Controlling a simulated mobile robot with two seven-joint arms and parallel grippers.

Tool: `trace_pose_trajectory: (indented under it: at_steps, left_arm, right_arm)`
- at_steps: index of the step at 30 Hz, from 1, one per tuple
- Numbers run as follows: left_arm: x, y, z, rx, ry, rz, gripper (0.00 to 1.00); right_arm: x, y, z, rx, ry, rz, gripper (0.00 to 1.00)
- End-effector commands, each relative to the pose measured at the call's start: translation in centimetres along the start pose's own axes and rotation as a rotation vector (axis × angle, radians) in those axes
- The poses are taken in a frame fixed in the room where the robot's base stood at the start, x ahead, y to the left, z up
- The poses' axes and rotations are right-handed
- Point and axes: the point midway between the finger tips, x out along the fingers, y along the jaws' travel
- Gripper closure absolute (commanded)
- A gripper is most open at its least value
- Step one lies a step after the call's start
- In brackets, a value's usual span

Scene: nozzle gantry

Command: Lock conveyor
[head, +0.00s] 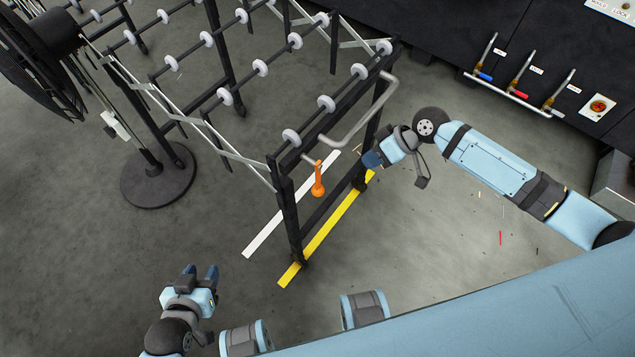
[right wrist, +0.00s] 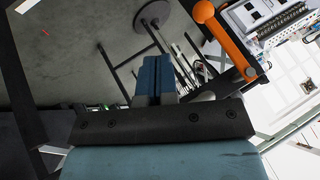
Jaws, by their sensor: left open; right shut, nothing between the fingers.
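The conveyor (head: 287,160) is a black frame with rows of white wheels and crossed side bars, standing on legs. An orange lever (head: 318,181) with a round knob hangs down at its near end. In the right wrist view the lever (right wrist: 228,42) is at the upper right, apart from the fingers. My right gripper (head: 371,160) is shut and empty, to the right of the lever beside the near end's leg; its closed fingers show in the right wrist view (right wrist: 157,75). My left gripper (head: 200,273) is open and empty, low at the left, away from the conveyor.
A grey bent handle (head: 358,123) sticks out of the conveyor's near end, close to my right gripper. White (head: 290,206) and yellow (head: 322,236) floor strips lie beneath. A fan (head: 160,180) stands left. A dark machine with valves (head: 518,73) is at the upper right.

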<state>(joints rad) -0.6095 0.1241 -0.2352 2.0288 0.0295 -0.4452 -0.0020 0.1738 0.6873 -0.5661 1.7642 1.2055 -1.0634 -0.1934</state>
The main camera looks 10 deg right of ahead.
Motion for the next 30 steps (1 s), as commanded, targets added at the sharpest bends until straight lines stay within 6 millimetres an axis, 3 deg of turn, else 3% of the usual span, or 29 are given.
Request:
trace_pose_trajectory:
  at_steps: [11,16,20,30]
  left_arm:
    - [0.1,0.0,-0.3,-0.001,0.009,0.000,0.57]
    - [0.2,-0.1,0.0,0.001,0.004,0.000,0.57]
    - [0.2,-0.2,0.3,0.003,0.000,-0.001,0.57]
    - [0.3,-0.3,0.4,0.001,-0.001,-0.002,0.57]
  right_arm:
    - [-0.3,0.3,-0.1,0.001,-0.013,-0.011,1.00]
    - [0.5,0.2,-0.1,0.002,-0.012,-0.012,1.00]
    - [2.4,0.1,-0.1,0.003,-0.011,-0.013,1.00]
    - [9.6,0.1,0.0,0.003,-0.012,-0.012,1.00]
